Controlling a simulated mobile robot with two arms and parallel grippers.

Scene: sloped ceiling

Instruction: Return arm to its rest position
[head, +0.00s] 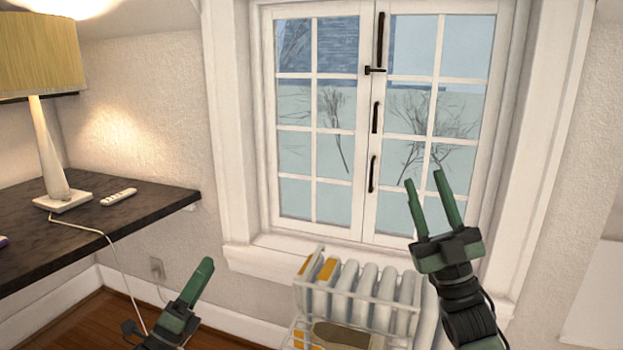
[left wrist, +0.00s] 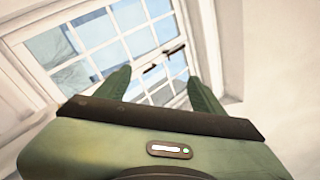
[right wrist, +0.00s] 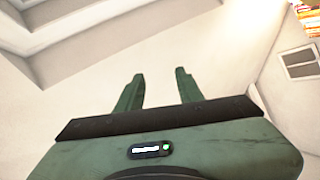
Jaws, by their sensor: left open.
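My left gripper (head: 204,268) is low in the head view, left of the radiator and below the window sill. Only one finger shows clearly there. In the left wrist view its two fingers (left wrist: 163,78) stand apart with nothing between them, and the window is beyond. My right gripper (head: 423,178) is raised in front of the right part of the window in the head view, fingers pointing up. Its fingers are apart and empty, as the right wrist view (right wrist: 160,74) also shows, with a plain pale surface beyond.
A dark desk (head: 150,208) at the left carries a lamp (head: 52,160) and a white remote (head: 118,197). A white radiator (head: 350,290) with a rack on it stands under the window (head: 340,130). A lamp cord hangs near my left gripper. Wooden floor shows at lower left.

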